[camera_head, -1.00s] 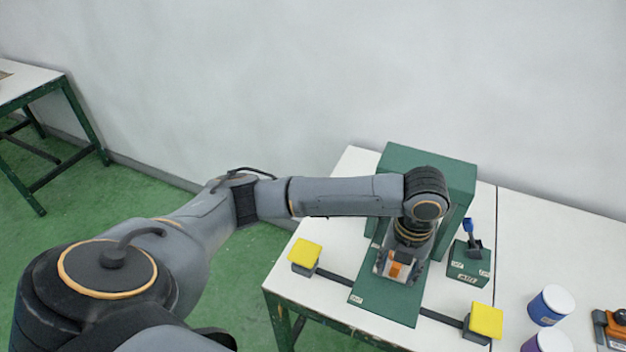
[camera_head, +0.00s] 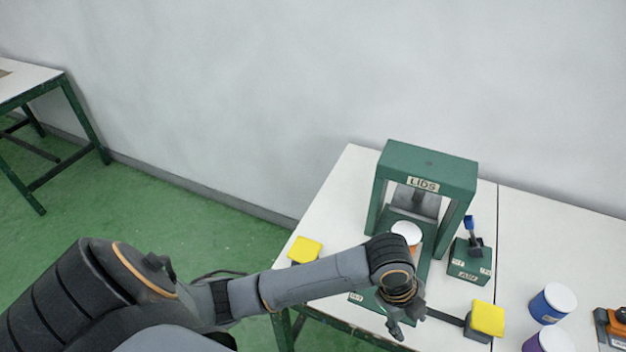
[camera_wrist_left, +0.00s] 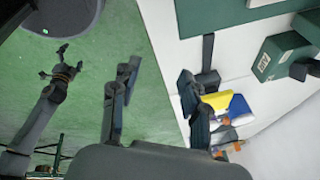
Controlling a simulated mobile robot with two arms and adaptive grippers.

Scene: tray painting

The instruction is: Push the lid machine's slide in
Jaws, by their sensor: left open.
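The lid machine (camera_head: 428,163) is a green frame labelled LIDS on the white table. Its green base plate, which looks like the slide (camera_head: 366,298), reaches out toward the front; my arm hides much of it. A white-topped can with orange on its side (camera_head: 406,231) stands at the frame's opening. A dark bar with a yellow block at each end, left (camera_head: 305,249) and right (camera_head: 487,318), crosses the plate. My left gripper (camera_head: 405,318) is open and empty in front of the can, over the plate's front. Its spread fingers show in the left wrist view (camera_wrist_left: 155,100).
A small green box with a lever (camera_head: 470,262) stands right of the machine. A blue can (camera_head: 552,305), a purple can (camera_head: 547,342) and an orange device (camera_head: 612,326) are farther right. Another gripper, apparently my right (camera_wrist_left: 62,65), shows small over the floor.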

